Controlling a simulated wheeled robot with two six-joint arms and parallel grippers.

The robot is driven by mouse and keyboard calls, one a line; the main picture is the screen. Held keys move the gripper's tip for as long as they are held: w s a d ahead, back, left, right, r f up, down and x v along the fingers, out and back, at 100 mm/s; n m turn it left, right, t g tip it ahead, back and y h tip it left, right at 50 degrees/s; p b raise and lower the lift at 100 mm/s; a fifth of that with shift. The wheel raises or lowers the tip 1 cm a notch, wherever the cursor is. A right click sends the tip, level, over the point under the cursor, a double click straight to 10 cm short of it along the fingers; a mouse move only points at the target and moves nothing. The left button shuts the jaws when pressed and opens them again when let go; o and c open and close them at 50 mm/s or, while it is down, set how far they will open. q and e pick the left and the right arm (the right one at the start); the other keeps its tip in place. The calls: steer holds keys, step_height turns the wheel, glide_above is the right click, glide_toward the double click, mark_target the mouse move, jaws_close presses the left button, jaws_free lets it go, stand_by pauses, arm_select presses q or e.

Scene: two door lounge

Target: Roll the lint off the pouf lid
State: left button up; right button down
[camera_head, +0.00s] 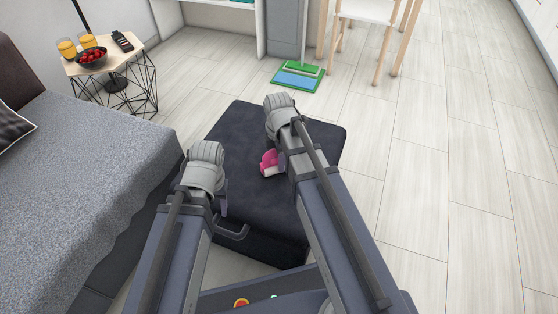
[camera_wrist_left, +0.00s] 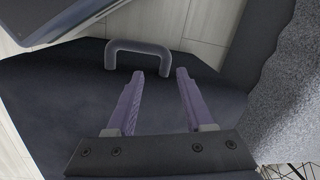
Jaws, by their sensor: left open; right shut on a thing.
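The dark pouf lid (camera_head: 240,140) lies in the middle of the head view, with a grey handle (camera_head: 233,232) at its near side. The handle also shows in the left wrist view (camera_wrist_left: 138,48). The lint roller (camera_head: 270,163), pink and white, is over the lid, partly behind my right arm. My right gripper (camera_head: 280,155) is shut on it, its fingers mostly hidden by the arm. My left gripper (camera_wrist_left: 159,75) is open and empty over the dark lid, with the handle beyond its fingertips. No lint can be made out on the lid.
A grey sofa (camera_head: 75,170) stands close on the left. A side table (camera_head: 107,62) with drinks, a red fruit bowl (camera_head: 91,58) and a remote (camera_head: 122,41) is at the back left. The floor to the right is clear.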

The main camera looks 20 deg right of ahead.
steer(key=shift+w+a+f, duration=0.1)
steer(key=shift+w+a, duration=0.45)
steer(key=shift+a, duration=0.2)
steer(key=shift+w+a, duration=0.5)
steer(key=shift+a, duration=0.25)
steer(key=shift+w+a, duration=0.6)
steer(key=shift+a, duration=0.2)
steer(key=shift+w+a, duration=0.55)
steer(key=shift+a, duration=0.25)
steer(key=shift+w+a, duration=0.55)
steer(key=shift+a, duration=0.2)
steer(key=shift+w+a, duration=0.55)
steer(key=shift+a, duration=0.2)
steer(key=shift+w+a, duration=0.6)
steer(key=shift+a, duration=0.2)
steer(key=shift+w+a, duration=0.55)
steer(key=shift+a, duration=0.25)
